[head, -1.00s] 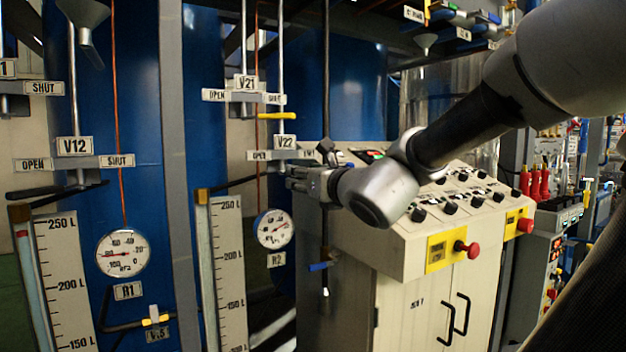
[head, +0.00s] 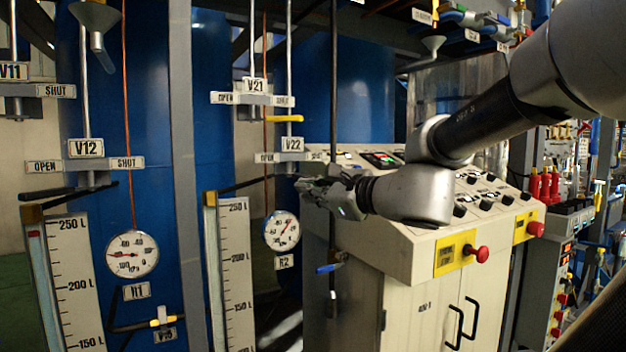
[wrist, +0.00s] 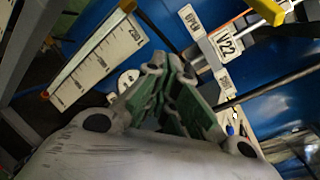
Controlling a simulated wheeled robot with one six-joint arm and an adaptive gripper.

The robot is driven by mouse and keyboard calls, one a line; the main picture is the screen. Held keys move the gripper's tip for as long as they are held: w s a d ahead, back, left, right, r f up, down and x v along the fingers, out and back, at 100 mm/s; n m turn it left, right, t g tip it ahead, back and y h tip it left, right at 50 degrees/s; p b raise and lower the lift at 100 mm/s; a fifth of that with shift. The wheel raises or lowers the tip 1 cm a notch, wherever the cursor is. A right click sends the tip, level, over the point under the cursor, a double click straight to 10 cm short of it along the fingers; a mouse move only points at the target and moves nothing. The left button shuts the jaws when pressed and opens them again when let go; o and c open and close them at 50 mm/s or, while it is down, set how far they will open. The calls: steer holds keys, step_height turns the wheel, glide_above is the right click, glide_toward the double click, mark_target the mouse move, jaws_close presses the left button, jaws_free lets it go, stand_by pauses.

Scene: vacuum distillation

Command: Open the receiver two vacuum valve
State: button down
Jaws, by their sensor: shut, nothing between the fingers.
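The V22 plate (head: 292,144) marks a valve beside the second receiver; it also shows in the wrist view (wrist: 227,43). A dark lever (head: 243,184) extends left below it. The V21 plate (head: 256,85) is above, with a yellow handle (head: 285,118) between the two plates. The yellow handle shows at the top of the wrist view (wrist: 266,10). My gripper (head: 305,190) is shut and empty, below and slightly right of the V22 plate.
The R2 gauge (head: 282,231) and a level scale (head: 235,270) stand left of my gripper. A control cabinet (head: 400,255) with red knobs is close below my arm. A vertical dark pipe with a blue handle (head: 329,268) is near the gripper. V12 (head: 86,148) is further left.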

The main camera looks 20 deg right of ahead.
step_height(320, 180, down, 4)
steer(key=s+n+g+y, duration=0.2)
steer(key=n+g, duration=0.2)
steer(key=n, duration=0.5)
steer(key=w+d+r+n+y, duration=0.3)
steer(key=d+n, duration=0.1)
steer(key=d, duration=0.5)
steer(key=w+d+r+n+y, duration=0.2)
steer(key=d+n+y, duration=0.15)
steer(key=d, duration=0.55)
steer(key=s+a+f+x, duration=0.1)
steer(key=x, duration=1.1)
steer(key=shift+a+r+h, duration=0.15)
steer(key=shift+a+h, duration=0.25)
steer(key=shift+h, duration=0.05)
steer(key=shift+s+a, duration=0.1)
steer(key=shift+s, duration=0.1)
